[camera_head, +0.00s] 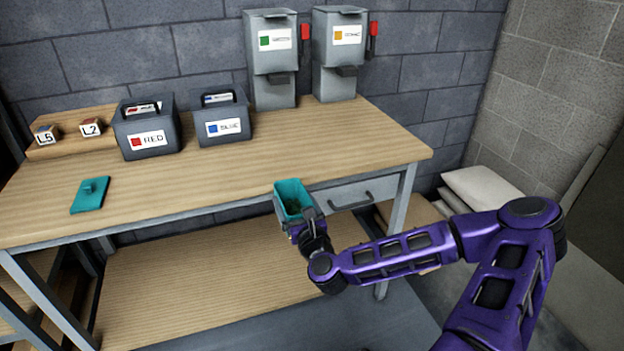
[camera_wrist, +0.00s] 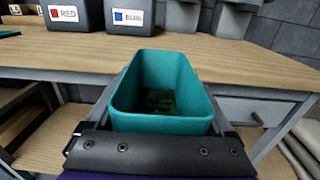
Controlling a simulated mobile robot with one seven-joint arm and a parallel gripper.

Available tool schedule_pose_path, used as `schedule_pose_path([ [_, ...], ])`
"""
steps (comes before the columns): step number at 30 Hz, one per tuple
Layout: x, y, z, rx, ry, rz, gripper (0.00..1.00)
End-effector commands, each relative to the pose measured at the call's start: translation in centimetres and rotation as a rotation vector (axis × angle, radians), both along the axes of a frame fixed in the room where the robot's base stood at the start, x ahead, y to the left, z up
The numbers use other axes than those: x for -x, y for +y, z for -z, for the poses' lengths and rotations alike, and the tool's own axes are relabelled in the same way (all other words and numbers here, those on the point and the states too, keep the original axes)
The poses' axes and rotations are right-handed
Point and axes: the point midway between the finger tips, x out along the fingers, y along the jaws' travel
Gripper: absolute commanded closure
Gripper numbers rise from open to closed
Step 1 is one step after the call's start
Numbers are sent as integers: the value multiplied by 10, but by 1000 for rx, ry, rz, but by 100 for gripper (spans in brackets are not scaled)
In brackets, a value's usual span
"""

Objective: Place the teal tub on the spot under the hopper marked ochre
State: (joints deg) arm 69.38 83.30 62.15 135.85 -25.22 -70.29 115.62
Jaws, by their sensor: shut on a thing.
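The teal tub (camera_head: 289,197) is open at the top and held upright in my gripper (camera_head: 304,222), in front of the workbench's front edge. In the wrist view the tub (camera_wrist: 160,125) sits between the fingers, with some dark greenish contents at its bottom. The hopper with the ochre square label (camera_head: 338,45) stands at the back right of the bench, with a red lever on its right side. The spot under its spout (camera_head: 338,85) shows nothing standing on it, as far as I can see.
A hopper with a green label (camera_head: 271,60) stands left of the ochre one. Boxes marked RED (camera_head: 147,140) and BLUE (camera_head: 222,128) stand at the back. A teal lid (camera_head: 90,195) lies at left. The bench top (camera_head: 340,140) before the hoppers is clear. A drawer (camera_head: 350,194) hangs below.

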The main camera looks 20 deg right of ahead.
Motion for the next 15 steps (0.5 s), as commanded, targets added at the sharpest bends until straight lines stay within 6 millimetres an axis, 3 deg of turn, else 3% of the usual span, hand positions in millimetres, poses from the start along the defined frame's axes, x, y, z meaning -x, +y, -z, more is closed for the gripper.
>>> schedule_pose_path([
  [9,21,48,30,-4,2,-5,80],
  [15,20,46,28,6,-2,-4,80],
])
